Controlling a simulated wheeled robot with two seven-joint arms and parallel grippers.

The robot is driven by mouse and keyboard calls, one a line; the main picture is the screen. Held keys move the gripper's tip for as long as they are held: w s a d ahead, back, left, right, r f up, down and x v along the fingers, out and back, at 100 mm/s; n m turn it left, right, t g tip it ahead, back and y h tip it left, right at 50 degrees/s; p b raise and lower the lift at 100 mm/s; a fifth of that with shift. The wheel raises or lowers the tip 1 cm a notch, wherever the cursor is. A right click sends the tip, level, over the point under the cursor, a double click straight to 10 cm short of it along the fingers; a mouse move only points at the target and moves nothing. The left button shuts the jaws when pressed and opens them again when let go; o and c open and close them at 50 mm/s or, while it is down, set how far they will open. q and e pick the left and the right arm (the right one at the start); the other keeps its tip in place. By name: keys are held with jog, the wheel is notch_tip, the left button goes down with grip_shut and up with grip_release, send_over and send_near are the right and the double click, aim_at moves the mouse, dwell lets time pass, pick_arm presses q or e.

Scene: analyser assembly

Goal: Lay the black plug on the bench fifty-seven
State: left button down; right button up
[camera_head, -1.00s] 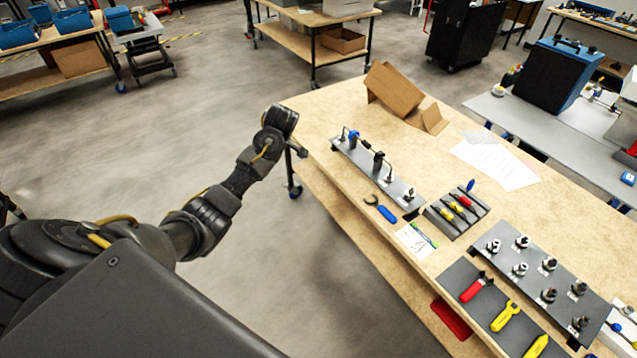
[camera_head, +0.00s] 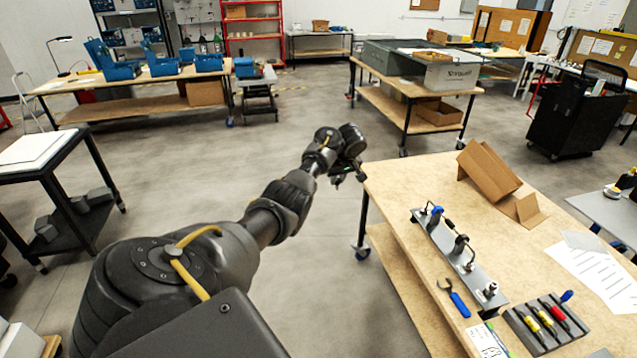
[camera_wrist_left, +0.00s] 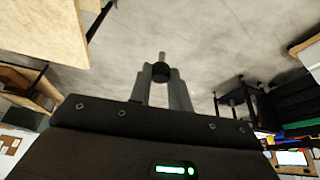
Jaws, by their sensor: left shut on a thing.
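My left gripper (camera_head: 348,177) is just off the far left corner of the wooden bench (camera_head: 405,180) in the head view. Its fingers are small and dark there. In the left wrist view my left gripper (camera_wrist_left: 160,82) is shut on the black plug (camera_wrist_left: 161,73), a short dark cylinder with a brownish tip pointing away from the palm. Grey floor shows behind the plug, and the bench top (camera_wrist_left: 45,30) shows at the upper left. I cannot make out the plug clearly in the head view. My right gripper is not in view.
The bench holds a grey rail with fittings (camera_head: 455,258), a blue-handled wrench (camera_head: 458,302), a tool holder (camera_head: 545,322), papers (camera_head: 590,272) and a bent cardboard piece (camera_head: 490,168). The bench top's far left area is clear. Open floor (camera_head: 310,270) lies left of it.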

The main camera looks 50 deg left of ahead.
pick_arm(q)
jog(key=w+d+m+t+h, duration=0.1)
jog(key=w+d+m, duration=0.25)
jog(key=d, duration=0.45)
jog(key=w+d+m+t, duration=0.15)
jog(key=d+m, duration=0.25)
jog(key=d, duration=0.4)
jog(key=s+d+r+m+h, duration=0.2)
jog(key=s+d+r+m, duration=0.15)
jog(key=d, duration=0.55)
jog(key=s+d+r+m+h, duration=0.2)
jog(key=s+d+m, duration=0.3)
jog(key=d, duration=0.3)
jog(key=s+d+r+m+h, duration=0.1)
jog(key=s+d+r+m, duration=0.25)
jog(key=d, duration=0.55)
jog(key=s+a+f+m+g+h, duration=0.15)
jog(key=s+m, duration=0.35)
jog(key=s, duration=0.5)
notch_tip(320, 180, down, 15)
jog(key=s+b, duration=0.2)
jog(key=b, duration=1.2)
jog(key=shift+s+a+r+m, duration=0.15)
jog(key=shift+s+a+m, duration=0.1)
jog(key=shift+a+m, duration=0.1)
